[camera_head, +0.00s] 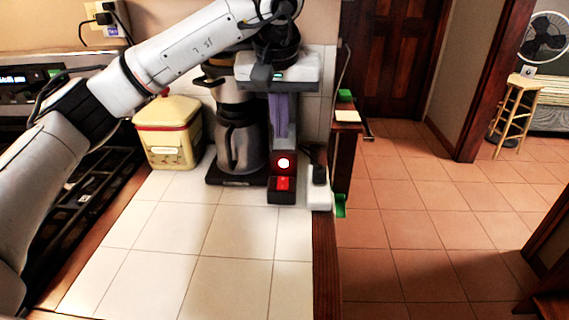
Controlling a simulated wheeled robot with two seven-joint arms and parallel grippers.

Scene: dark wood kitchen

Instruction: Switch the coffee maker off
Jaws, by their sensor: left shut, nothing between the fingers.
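The coffee maker stands at the back of the tiled counter, with a steel carafe (238,150) on its dark base. Below the light is a red switch (283,184) on a black block. My left gripper (284,144) hangs in front of the column and points down, shut and empty. Its fingertips appear just above the red light; I cannot tell whether they touch the column. My gripper and arm hide the upper part of the coffee maker. My right gripper is not in view.
A yellow canister (170,130) with a red band stands left of the coffee maker. A stove (85,190) lies at the left, partly behind my arm. A small black-and-white object (319,190) sits by the counter's right edge. The front counter (200,260) is clear.

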